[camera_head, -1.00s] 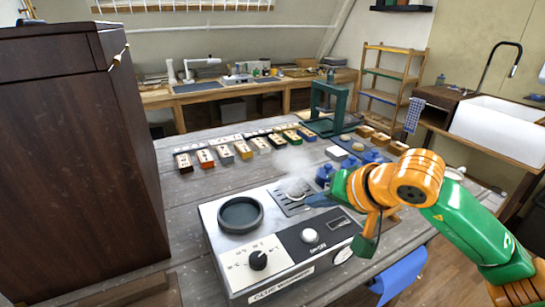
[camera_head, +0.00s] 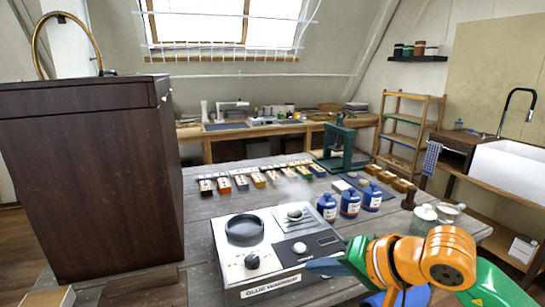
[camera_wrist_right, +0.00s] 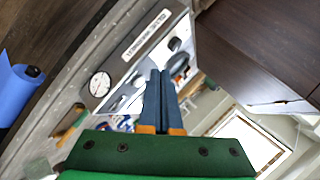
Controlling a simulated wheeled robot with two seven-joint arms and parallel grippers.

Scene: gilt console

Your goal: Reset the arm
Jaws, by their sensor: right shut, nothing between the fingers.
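My right arm, orange and green, comes in from the lower right of the head view. Its gripper (camera_head: 322,265) is over the front right of the glue warmer (camera_head: 238,272), with blue-grey fingers pointing left. In the right wrist view the two fingers (camera_wrist_right: 160,98) lie side by side, shut with nothing between them. The warmer also shows beyond the fingers in the wrist view (camera_wrist_right: 128,50). My left arm is not in view.
A tall dark wooden cabinet (camera_head: 88,180) stands at the left of the grey table (camera_head: 190,225). Several blue bottles (camera_head: 349,203) stand behind the warmer, with glass jars (camera_head: 424,215) to their right. A green press (camera_head: 339,145) and several small blocks sit farther back.

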